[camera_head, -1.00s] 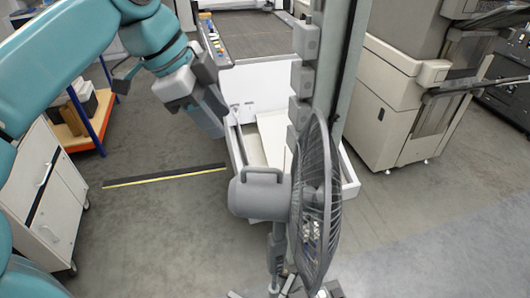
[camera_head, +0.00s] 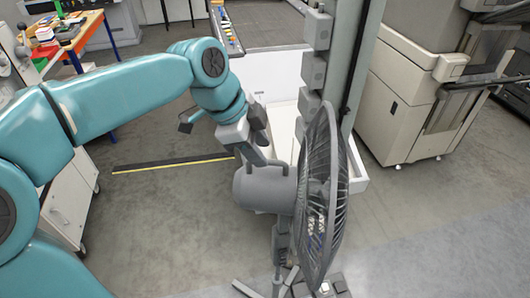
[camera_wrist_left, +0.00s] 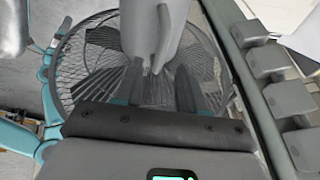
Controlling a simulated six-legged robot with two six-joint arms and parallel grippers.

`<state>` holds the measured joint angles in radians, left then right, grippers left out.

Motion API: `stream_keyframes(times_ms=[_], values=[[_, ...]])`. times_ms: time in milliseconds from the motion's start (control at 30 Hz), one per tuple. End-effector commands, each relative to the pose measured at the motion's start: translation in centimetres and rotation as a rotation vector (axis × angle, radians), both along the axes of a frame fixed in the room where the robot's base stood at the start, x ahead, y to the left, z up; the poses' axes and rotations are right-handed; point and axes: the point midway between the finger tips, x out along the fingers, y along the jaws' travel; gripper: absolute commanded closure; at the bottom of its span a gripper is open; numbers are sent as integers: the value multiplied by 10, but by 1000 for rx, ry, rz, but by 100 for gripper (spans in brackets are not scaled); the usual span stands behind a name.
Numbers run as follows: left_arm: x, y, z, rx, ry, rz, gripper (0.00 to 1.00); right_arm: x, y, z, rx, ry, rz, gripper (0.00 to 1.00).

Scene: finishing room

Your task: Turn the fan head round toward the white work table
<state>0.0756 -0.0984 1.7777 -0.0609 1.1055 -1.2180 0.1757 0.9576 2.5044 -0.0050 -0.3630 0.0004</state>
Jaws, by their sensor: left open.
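The grey fan head stands in the middle of the head view, with its round motor housing (camera_head: 258,190) on the left and its wire cage (camera_head: 325,200) facing right. Its stand (camera_head: 281,245) runs down below. My left gripper (camera_head: 266,158) is open, just above the housing at its top handle, which is mostly hidden. In the left wrist view the open fingers (camera_wrist_left: 158,88) point at the housing (camera_wrist_left: 150,25), with a handle part (camera_wrist_left: 162,38) between them; contact is unclear. The cage (camera_wrist_left: 95,75) lies beyond. I cannot tell which white surface is the work table.
A grey-green post (camera_head: 350,65) with blocks rises close behind the fan. A white panel (camera_head: 270,75) and low white tray stand behind it. A beige machine (camera_head: 400,100) is at right. A blue-legged bench (camera_head: 85,35) stands back left. Floor at right is clear.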

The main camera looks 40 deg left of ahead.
Motion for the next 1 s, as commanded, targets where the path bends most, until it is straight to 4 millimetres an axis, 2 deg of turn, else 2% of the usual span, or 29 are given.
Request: stream_keyframes(times_ms=[200, 533, 567, 600, 667, 1000], values=[[11, -6, -24, 0, 2, -1, 60, 0, 0, 3, 0, 0, 0, 0], [13, -7, -28, 0, 0, 0, 60, 0, 0, 3, 0, 0, 0, 0], [13, -7, -28, 0, 0, 0, 66, 0, 0, 3, 0, 0, 0, 0], [13, -7, -27, 0, 0, 0, 79, 0, 0, 3, 0, 0, 0, 0], [13, -7, -27, 0, 0, 0, 99, 0, 0, 3, 0, 0, 0, 0], [12, -6, -29, -1, 3, -4, 100, 0, 0, 1, 0, 0, 0, 0]])
